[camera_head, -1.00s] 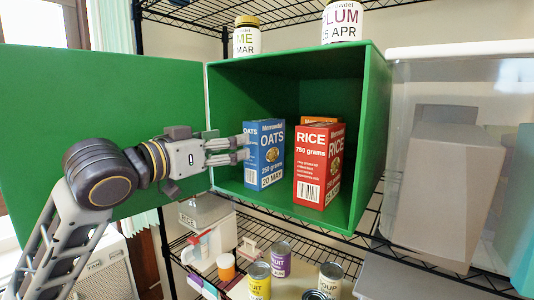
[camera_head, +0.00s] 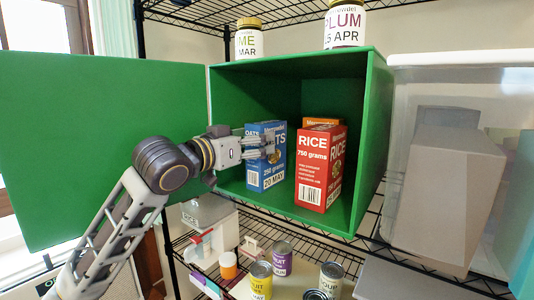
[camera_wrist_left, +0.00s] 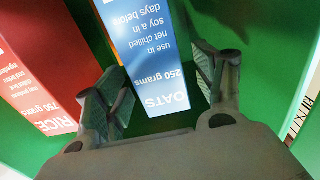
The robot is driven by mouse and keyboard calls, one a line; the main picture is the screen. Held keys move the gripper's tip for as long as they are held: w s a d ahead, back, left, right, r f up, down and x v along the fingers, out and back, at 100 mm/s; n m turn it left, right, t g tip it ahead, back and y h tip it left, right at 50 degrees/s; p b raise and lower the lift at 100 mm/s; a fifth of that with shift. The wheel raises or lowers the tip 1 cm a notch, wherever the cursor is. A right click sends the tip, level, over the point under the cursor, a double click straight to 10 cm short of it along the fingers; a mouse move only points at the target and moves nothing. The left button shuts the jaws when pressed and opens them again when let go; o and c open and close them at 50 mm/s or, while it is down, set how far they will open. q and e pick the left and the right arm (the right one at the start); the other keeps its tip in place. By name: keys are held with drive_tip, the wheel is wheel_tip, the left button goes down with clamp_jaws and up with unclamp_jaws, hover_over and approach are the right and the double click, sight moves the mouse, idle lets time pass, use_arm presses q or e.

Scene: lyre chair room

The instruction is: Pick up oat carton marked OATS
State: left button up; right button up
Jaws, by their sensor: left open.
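The blue oat carton marked OATS (camera_head: 270,172) stands upright inside the green box, at its left side. My left gripper (camera_head: 262,147) reaches in from the left and is open, its fingers at the carton's upper part. In the left wrist view the oat carton (camera_wrist_left: 158,60) appears upside down, with its near end between the two spread fingers of my left gripper (camera_wrist_left: 160,88). I cannot tell whether the fingers touch it. My right gripper is not in view.
A red rice carton (camera_head: 318,170) stands just right of the oats, with an orange carton (camera_head: 322,121) behind it. The green box (camera_head: 373,130) has its door (camera_head: 90,130) swung open to the left. Jars stand on top; several cans sit on the wire shelf below.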

use_arm(q)
drive_tip(key=shift+w+d, duration=0.1)
drive_tip(key=shift+w, duration=0.05)
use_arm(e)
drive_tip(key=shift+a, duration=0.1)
use_arm(q)
drive_tip(key=p+x, duration=0.1)
drive_tip(key=x, duration=0.4)
drive_tip(key=shift+w+d+f+p, duration=0.1)
drive_tip(key=shift+f+p, duration=0.05)
drive_tip(key=shift+p, duration=0.15)
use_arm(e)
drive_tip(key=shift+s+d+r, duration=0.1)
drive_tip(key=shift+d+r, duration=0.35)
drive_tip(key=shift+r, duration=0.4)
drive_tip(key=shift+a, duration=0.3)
